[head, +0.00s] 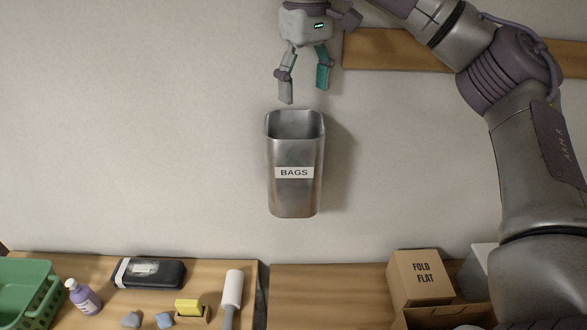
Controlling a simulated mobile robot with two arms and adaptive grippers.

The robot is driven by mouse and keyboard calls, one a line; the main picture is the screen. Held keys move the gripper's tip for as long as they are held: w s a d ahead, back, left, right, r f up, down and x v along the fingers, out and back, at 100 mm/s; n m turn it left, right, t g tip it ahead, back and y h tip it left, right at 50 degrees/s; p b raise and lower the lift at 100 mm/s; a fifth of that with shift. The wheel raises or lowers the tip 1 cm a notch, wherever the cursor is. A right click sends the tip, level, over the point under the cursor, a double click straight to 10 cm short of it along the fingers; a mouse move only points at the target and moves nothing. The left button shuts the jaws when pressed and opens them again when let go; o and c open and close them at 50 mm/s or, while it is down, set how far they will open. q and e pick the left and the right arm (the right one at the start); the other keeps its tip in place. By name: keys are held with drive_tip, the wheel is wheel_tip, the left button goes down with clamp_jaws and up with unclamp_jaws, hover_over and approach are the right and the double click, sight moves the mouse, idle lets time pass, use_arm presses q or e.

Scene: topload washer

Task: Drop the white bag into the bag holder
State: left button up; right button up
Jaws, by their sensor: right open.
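The bag holder (294,194) is a metal bin with a "BAGS" label, fixed upright on the pale wall in the middle of the head view. My right gripper (304,92) hangs from the top, just above the holder's open mouth, with its fingers spread apart and nothing between them. I see no white bag in this view. Only the upper inner back wall of the holder shows, so its bottom is hidden. My left gripper is not in view.
A wooden shelf below holds a green basket (28,293), purple bottle (85,299), black case (150,273), yellow sponge (188,307) and lint roller (232,290). A "FOLD FLAT" cardboard box (420,278) stands at right. A wooden board (400,50) crosses the upper wall.

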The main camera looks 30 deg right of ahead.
wheel_tip(320, 180, up, 10)
drive_tip(key=shift+f, duration=0.2)
idle(0.5)
